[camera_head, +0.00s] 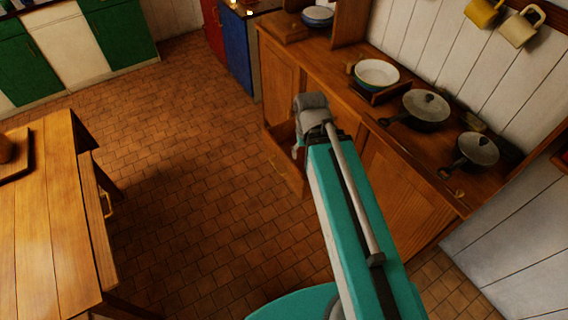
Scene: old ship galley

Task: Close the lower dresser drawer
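The wooden dresser (398,184) stands along the white plank wall on the right. Its lower drawer (284,172) sticks out over the tiled floor, with a small handle on its front. My gripper (297,152) hangs at the end of my teal arm, over or beside the open drawer. The grey wrist and the arm hide part of the drawer and of the dresser front. The fingers are small and dark here, so I cannot tell whether they are open or whether they touch the drawer.
Green cabinets (120,38) stand behind.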

